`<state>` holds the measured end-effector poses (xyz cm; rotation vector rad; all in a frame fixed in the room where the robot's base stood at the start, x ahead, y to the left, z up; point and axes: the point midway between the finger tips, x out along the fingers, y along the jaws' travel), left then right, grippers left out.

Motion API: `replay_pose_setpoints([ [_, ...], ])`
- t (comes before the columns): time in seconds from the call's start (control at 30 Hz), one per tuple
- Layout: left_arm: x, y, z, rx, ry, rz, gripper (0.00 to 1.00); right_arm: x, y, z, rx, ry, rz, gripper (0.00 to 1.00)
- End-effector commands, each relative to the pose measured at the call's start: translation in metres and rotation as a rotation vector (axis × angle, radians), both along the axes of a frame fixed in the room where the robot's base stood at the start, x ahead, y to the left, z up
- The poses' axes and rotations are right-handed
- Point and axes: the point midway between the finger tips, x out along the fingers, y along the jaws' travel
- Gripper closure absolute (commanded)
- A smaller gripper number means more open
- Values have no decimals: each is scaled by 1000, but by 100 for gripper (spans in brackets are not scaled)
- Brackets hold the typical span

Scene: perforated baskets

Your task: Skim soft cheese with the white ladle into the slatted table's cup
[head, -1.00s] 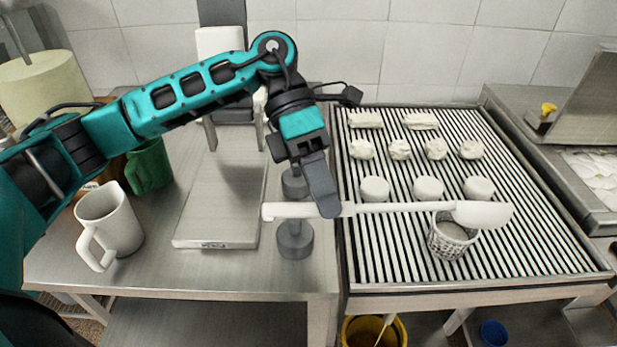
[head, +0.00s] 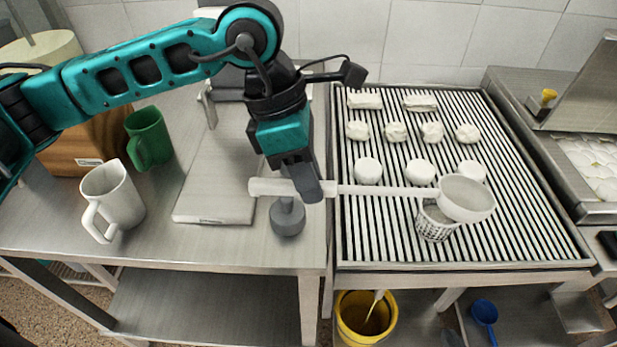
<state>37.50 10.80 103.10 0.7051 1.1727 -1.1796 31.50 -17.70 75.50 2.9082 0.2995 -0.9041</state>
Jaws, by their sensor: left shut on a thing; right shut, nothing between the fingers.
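My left gripper (head: 303,186) is shut on the handle of the white ladle (head: 385,190) and holds it level above the tables. The ladle's bowl (head: 467,198) is over the slatted table (head: 500,240), above and slightly right of the perforated cup (head: 434,226), and hides part of the cup's rim. I cannot tell whether the bowl touches the cup. Several white soft cheeses, such as a round one (head: 368,170), lie in rows on the slats behind the ladle. My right gripper is not in view.
A white mug (head: 112,198), a green mug (head: 149,137), a white board (head: 215,190) and a grey weight-like piece (head: 287,217) stand on the left steel table. A yellow bucket (head: 365,318) and a blue ladle (head: 484,312) are below. The front slats are clear.

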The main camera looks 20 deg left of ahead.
Motion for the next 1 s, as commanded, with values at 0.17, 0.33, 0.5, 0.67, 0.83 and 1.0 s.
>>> replay_pose_setpoints([
  [0.17,-1,0,1,31,-112,-12,100,-1,1,-7,1,2,0,100],
  [0.33,-1,0,2,37,-137,-13,100,-1,1,-8,1,2,1,100],
  [0.5,-1,0,3,37,-136,-12,100,-1,1,-7,1,2,2,100],
  [0.67,0,2,1,35,-135,-44,100,-1,1,-7,1,2,2,100],
  [0.83,8,10,-7,23,-136,-216,100,-1,1,-7,1,2,2,100],
  [1.0,18,22,-17,2,-137,-507,100,-1,1,-7,-1,2,3,100],
])
